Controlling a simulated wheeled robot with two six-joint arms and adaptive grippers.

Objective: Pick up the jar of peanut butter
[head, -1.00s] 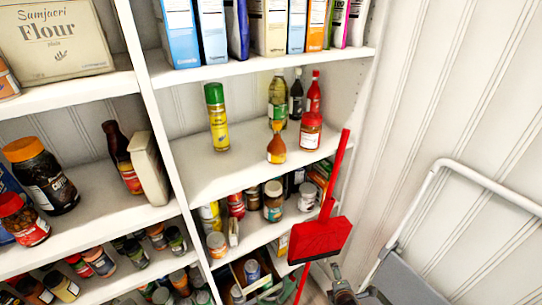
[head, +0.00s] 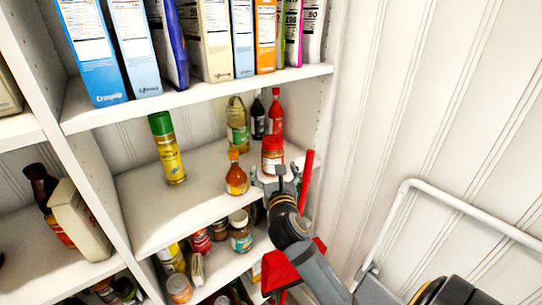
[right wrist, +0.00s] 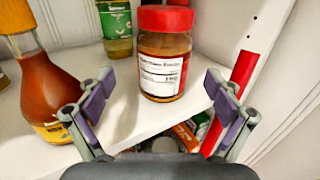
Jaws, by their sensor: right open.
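The jar of peanut butter (head: 272,151) has a red lid and a white label and stands upright on the middle shelf. In the right wrist view the jar (right wrist: 165,55) is just ahead, centred between the fingers and apart from both. My right gripper (head: 275,175) is open and empty at the shelf's front edge, hiding the jar's lower part in the head view. In the right wrist view its two fingers (right wrist: 158,100) are spread wide. My left gripper is not in view.
An orange sauce bottle (head: 236,176) stands close left of the jar. A green-labelled bottle (head: 237,125) and a red bottle (head: 275,113) stand behind. A red broom (head: 283,268) leans at the right of the shelf. A folding ladder (head: 450,215) stands further right.

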